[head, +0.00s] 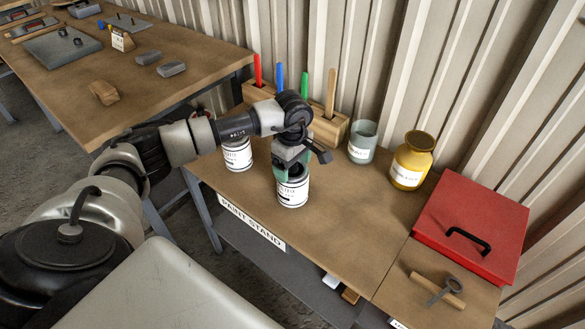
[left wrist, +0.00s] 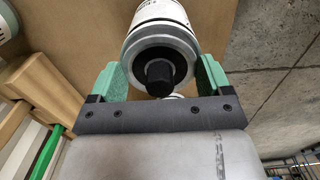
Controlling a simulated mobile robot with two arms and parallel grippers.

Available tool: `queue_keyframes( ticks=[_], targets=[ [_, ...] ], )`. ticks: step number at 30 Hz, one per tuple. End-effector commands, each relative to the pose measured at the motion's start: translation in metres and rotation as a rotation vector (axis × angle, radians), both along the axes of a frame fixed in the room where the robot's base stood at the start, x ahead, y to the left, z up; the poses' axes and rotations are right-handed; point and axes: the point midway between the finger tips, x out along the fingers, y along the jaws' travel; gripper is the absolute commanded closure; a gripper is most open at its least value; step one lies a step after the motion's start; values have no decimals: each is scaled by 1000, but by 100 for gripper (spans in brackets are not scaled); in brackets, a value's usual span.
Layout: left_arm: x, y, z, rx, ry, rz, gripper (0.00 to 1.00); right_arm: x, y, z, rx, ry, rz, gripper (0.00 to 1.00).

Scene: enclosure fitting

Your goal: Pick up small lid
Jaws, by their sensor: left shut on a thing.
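The small lid (left wrist: 160,55) is dark and round with a black knob in its middle. It shows in the left wrist view at the top of a white labelled paint can (head: 293,192). My left gripper (head: 292,166) points down over this can at the paint stand. Its green fingers (left wrist: 159,72) are on either side of the lid, with the knob between them, and it is shut on the lid. In the head view the gripper hides most of the lid. I cannot tell whether the lid is clear of the can. My right gripper is not in view.
A second white can (head: 237,154) stands close at left. Behind is a wooden block (head: 327,131) with coloured handles. A glass jar (head: 363,141), a yellow jar (head: 411,160) and a red box (head: 470,226) stand to the right. The front middle of the paint stand (head: 340,235) is clear.

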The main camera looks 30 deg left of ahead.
Motion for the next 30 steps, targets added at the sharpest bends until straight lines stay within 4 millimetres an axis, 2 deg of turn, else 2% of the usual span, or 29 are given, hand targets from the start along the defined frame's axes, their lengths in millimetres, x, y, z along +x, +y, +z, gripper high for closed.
queue_keyframes(
  ticks=[10, 16, 24, 30],
  targets=[
    [1, 0, 10, 1, -2, 0, 38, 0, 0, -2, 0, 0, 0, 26],
    [1, 0, 42, 1, -6, 0, 38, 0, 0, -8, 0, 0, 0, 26],
    [13, -61, 77, -3, -5, -5, 38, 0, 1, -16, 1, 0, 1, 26],
    [20, -96, 98, 0, -2, -2, 38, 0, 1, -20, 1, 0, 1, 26]
  ],
)
